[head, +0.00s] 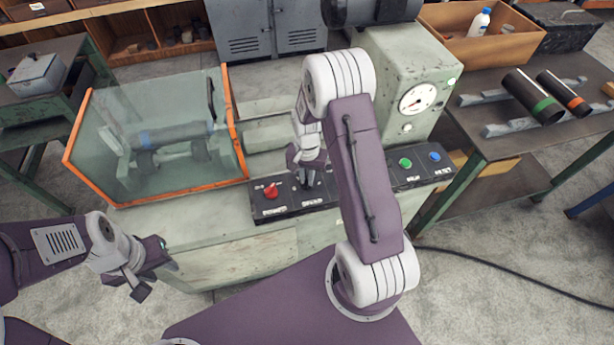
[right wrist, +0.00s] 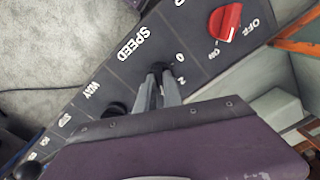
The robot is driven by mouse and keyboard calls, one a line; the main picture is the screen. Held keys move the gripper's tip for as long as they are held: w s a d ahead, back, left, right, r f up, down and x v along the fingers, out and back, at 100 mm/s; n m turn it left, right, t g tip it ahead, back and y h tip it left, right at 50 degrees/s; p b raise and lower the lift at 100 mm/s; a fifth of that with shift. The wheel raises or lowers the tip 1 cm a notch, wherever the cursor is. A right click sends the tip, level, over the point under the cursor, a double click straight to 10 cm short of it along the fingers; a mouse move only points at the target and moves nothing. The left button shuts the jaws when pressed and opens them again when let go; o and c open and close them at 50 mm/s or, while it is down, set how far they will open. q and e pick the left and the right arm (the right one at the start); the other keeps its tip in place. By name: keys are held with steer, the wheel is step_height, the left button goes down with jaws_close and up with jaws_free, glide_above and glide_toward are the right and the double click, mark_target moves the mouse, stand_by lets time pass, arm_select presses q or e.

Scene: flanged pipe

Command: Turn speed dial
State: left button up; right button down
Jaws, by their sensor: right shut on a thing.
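The speed dial (right wrist: 159,67) is a small black knob on the dark control panel, near the white SPEED lettering in the right wrist view. My right gripper (head: 304,184) reaches down to the panel and is shut on the dial; its fingertips (right wrist: 160,75) cover part of it. In the head view the dial is mostly hidden by the gripper. My left gripper (head: 150,275) is open and empty, off the front left of the machine, away from the panel.
A red switch knob (head: 271,191) sits just left of the dial; another black knob (right wrist: 115,108) is on its other side. Green (head: 405,163) and blue (head: 435,156) buttons are farther right. An orange-framed clear guard (head: 160,110) stands at left. A side table holds pipes (head: 532,97).

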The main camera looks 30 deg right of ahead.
steer(key=shift+w+r, duration=0.1)
steer(key=shift+w, duration=0.05)
stand_by(0.3)
steer(key=c, duration=1.5)
jaws_free()
step_height(320, 180, up, 9)
